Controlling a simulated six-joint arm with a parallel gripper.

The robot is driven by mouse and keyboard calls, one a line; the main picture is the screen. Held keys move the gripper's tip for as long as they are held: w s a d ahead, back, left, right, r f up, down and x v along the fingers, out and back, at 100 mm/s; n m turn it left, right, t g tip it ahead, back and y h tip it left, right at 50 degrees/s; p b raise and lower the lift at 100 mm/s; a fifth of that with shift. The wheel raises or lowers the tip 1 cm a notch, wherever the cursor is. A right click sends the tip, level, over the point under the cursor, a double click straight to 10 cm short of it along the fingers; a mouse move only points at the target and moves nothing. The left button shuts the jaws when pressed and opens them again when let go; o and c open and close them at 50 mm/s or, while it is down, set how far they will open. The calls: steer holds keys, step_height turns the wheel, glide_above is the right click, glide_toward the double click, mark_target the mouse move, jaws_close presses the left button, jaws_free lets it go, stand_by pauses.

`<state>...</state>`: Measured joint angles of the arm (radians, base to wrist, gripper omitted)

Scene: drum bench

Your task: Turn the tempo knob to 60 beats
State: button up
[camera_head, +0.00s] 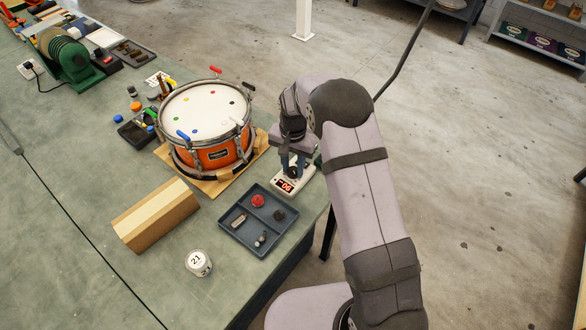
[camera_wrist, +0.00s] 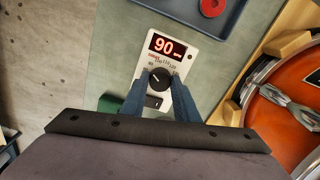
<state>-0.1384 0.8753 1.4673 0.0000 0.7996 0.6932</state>
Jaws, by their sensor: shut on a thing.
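The white tempo box (camera_head: 300,183) stands near the bench's right edge, beside the drum. In the wrist view the box (camera_wrist: 196,58) has a red display (camera_wrist: 167,46) that reads 90. Below the display is a round black tempo knob (camera_wrist: 159,78) with a light pointer mark and a printed number scale around it. My gripper (camera_head: 292,166) is over the box from above. In the wrist view my gripper (camera_wrist: 160,82) has its two blue fingers on either side of the knob, shut on it. A dark switch (camera_wrist: 153,101) sits below the knob.
An orange drum (camera_head: 205,120) on a wooden base stands left of the box. A dark tray (camera_head: 258,218) with a red knob and small parts lies in front. A wooden block (camera_head: 155,213) and a white labelled jar (camera_head: 198,262) are further left.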

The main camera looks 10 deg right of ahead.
steer(key=n+b, duration=0.1)
steer(key=n, duration=0.6)
steer(key=shift+b, duration=0.35)
steer(key=n, duration=0.4)
steer(key=shift+n+b, duration=0.45)
steer(key=shift+n, duration=1.45)
steer(key=o, duration=1.1)
steer(key=shift+m, duration=0.3)
